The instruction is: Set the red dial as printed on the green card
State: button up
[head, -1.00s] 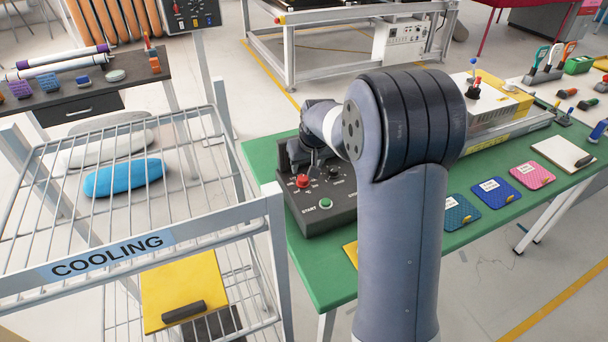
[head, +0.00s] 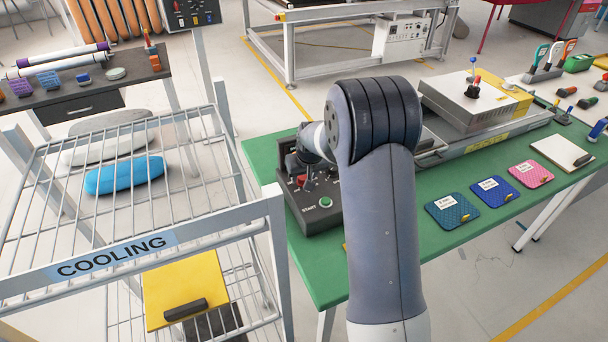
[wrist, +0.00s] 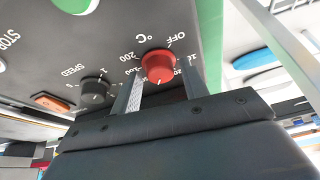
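The red dial (wrist: 158,66) is on a dark control panel (wrist: 120,30), with OFF, °C and 200 printed around it; other numbers are partly hidden. In the wrist view, my gripper's fingers (wrist: 161,82) stand on either side of the dial, their tips close to it. I cannot tell whether they press on it. In the head view, the control box (head: 322,217) sits at the green table's left end and my arm partly hides it. A teal card (head: 452,212) with a white label lies right of my arm; its print is too small to read. No plainly green card shows.
A blue card (head: 497,190) and a pink card (head: 531,174) lie on the table. A wire COOLING rack (head: 170,245) stands close left of the box.

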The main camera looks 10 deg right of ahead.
jog(key=c, duration=0.7)
jog(key=shift+c, duration=0.2)
jog(key=shift+f+m, duration=0.1)
jog(key=shift+m, duration=0.2)
jog(key=shift+a+m+h+b, duration=0.1)
jog(key=shift+m+h+b, duration=0.2)
jog(key=shift+m+b, duration=0.35)
jog(key=shift+m+h+b, duration=0.3)
jog(key=shift+m+b, duration=0.35)
jog(key=shift+b, duration=0.05)
jog(key=o, duration=1)
jog(key=shift+c, duration=0.2)
